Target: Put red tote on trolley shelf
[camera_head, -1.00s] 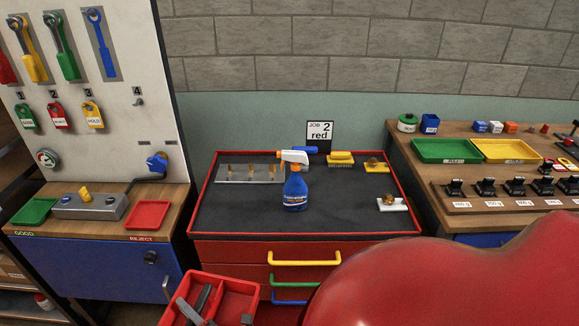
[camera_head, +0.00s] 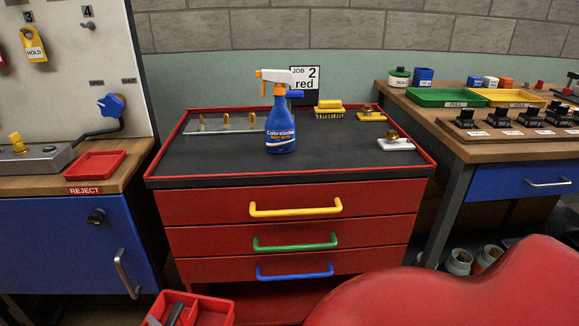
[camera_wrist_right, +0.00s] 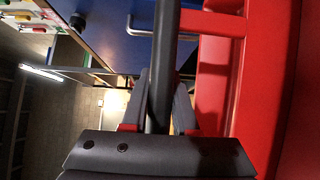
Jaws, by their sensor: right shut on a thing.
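The red tote (camera_head: 214,308) shows at the bottom edge of the head view, cut off by the frame, with dark pieces in or over its compartments. It is in front of the red trolley (camera_head: 185,208), below the drawers. In the right wrist view my right gripper (camera_wrist_right: 158,97) is shut on a dark bar (camera_wrist_right: 165,45), apparently the tote's handle, beside the red tote wall (camera_wrist_right: 212,85). The trolley has drawers with yellow, green and blue handles; a red recess (camera_head: 262,300) shows below them, its shelf mostly hidden. My left gripper is not in view.
A spray bottle (camera_head: 281,125) stands on the trolley top with brass parts and a brush (camera_head: 329,108). A blue cabinet (camera_head: 60,240) is at left, a wooden workbench (camera_head: 460,135) at right. Containers (camera_head: 459,262) stand under the workbench.

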